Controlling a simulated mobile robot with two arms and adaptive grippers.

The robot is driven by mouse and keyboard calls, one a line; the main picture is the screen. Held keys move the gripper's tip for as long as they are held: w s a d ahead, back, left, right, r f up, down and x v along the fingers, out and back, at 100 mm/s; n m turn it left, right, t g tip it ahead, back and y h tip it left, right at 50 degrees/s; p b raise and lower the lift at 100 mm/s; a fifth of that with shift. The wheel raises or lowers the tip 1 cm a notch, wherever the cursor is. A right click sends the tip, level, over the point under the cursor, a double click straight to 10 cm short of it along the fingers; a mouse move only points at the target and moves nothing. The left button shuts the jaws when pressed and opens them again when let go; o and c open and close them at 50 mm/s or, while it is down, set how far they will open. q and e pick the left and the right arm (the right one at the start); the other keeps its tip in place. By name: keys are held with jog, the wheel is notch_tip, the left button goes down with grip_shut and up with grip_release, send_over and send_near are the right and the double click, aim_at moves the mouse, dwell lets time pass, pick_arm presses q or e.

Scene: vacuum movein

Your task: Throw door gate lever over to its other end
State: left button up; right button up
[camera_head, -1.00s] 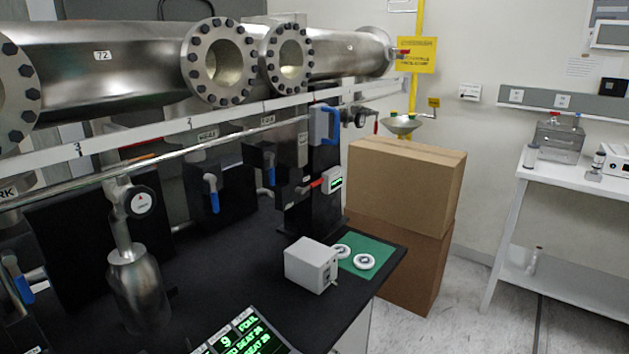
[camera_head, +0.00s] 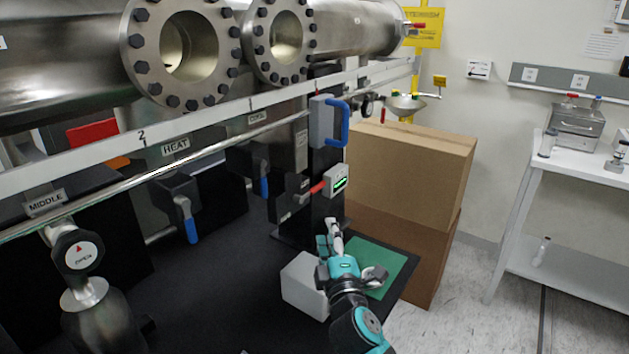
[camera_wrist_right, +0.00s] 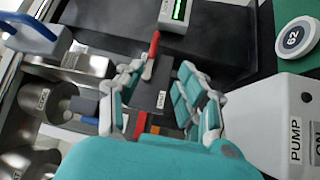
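A short red lever (camera_head: 318,188) sits on the dark upright post, beside a small grey box with a green display (camera_head: 338,181). In the right wrist view the red lever (camera_wrist_right: 153,47) lies ahead of the fingers. A larger blue handle (camera_head: 342,123) is on a grey block higher on the same post. Which of these is the door gate lever I cannot tell; the small labels are unreadable. My right gripper (camera_head: 328,233) is open and empty, below the red lever and apart from it; its spread fingers (camera_wrist_right: 161,78) show in the wrist view. My left gripper is not in view.
A white pump box (camera_head: 303,284) and a green mat (camera_head: 392,282) are by my right gripper. Blue-handled valves (camera_head: 190,228) hang left under a rail (camera_head: 205,131). Flanged steel pipes (camera_head: 180,50) run above. Cardboard boxes (camera_head: 410,170) stand behind. The black bench's middle is clear.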

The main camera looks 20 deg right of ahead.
jog(key=r, duration=0.2)
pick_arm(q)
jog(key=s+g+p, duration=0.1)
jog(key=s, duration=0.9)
pick_arm(e)
send_near(317, 185)
jog(key=w, duration=0.4)
jog(key=w+d, duration=0.1)
jog(key=w, duration=0.2)
jog(key=shift+w+r, duration=0.1)
jog(key=shift+w+d+r, duration=0.1)
jog(key=shift+w+d, duration=0.05)
jog(key=shift+w, duration=1.1)
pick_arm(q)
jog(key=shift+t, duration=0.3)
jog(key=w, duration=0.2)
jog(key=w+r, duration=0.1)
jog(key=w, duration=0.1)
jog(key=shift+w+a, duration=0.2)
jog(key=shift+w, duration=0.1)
pick_arm(e)
grip_shut()
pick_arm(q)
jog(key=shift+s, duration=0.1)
